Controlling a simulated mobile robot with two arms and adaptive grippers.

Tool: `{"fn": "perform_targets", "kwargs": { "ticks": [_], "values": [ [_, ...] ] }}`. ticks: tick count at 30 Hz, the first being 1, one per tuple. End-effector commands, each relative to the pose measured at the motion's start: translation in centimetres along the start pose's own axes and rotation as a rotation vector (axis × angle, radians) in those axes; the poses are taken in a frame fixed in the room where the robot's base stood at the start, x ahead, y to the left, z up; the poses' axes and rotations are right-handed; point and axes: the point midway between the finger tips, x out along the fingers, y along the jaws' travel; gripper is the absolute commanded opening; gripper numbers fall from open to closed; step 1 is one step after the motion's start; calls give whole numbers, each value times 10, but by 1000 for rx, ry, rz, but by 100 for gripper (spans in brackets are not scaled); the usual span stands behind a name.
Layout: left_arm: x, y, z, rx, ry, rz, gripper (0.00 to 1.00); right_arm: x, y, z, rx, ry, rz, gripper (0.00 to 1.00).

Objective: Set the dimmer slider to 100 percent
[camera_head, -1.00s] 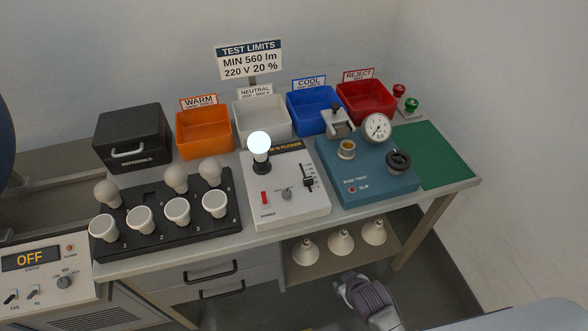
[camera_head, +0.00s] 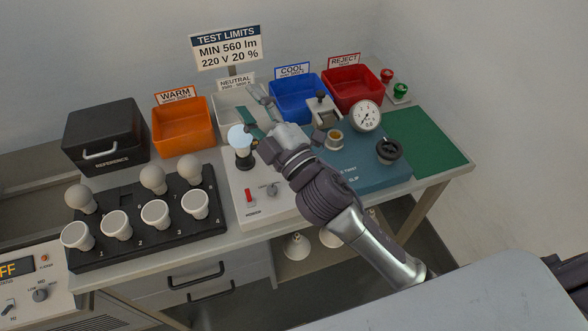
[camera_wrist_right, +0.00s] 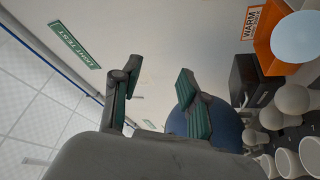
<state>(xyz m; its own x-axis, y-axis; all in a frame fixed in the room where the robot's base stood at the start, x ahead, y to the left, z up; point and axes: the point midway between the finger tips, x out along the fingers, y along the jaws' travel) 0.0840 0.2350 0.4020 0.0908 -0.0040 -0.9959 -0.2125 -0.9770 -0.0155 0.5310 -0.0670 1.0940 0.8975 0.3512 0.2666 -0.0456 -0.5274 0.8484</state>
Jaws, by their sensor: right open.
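The white tester box (camera_head: 240,205) with its red power switch (camera_head: 249,195) and a round knob (camera_head: 271,190) stands mid-bench. Its dimmer slider is hidden behind my right arm. A pale bulb (camera_head: 240,137) stands upright in the tester's socket; a pale round bulb also shows at the right edge of the wrist view (camera_wrist_right: 297,38). My right gripper (camera_head: 257,109) is open and empty, above the back of the tester, in front of the neutral bin. Its spread fingers show in the wrist view (camera_wrist_right: 160,95) with only wall and background between them. My left gripper is not in view.
A black bulb rack (camera_head: 150,232) stands left of the tester. A teal device (camera_head: 375,178) with gauge and black knob stands close on the right. Orange (camera_head: 183,130), neutral, blue (camera_head: 298,100) and red (camera_head: 352,92) bins line the back. A green mat (camera_head: 425,140) is clear.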

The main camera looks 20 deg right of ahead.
Motion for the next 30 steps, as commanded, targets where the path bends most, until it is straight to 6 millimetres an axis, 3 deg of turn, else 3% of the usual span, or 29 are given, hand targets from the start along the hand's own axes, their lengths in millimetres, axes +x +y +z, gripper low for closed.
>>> {"fn": "perform_targets", "kwargs": {
  "ticks": [1,3,6,8,10,13,16,18,21,23,24,27,30],
  "values": [
    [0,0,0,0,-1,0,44,15,12,-38,-132,169,49,44],
    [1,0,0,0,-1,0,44,21,16,-92,-335,422,106,44],
    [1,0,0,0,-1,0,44,11,-1,-153,-637,783,154,44],
    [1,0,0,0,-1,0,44,-3,-22,-175,-822,996,159,44],
    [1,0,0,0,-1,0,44,-20,-52,-180,-1041,1241,135,44],
    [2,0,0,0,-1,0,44,-42,-91,-151,-1345,1577,34,44],
    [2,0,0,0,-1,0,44,-53,-109,-87,-1618,1879,-164,44],
    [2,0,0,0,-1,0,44,-55,-104,-35,-1764,2049,-351,44],
    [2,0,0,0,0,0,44,-55,-78,30,-1895,2219,-637,44],
    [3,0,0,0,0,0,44,-54,-59,58,-1934,2279,-789,44],
    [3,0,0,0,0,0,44,-54,-48,71,1946,-2305,871,44],
    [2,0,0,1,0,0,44,-55,-29,92,1865,-2235,961,44],
    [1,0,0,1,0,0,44,-57,-27,100,1837,-2214,989,44]
  ]
}}
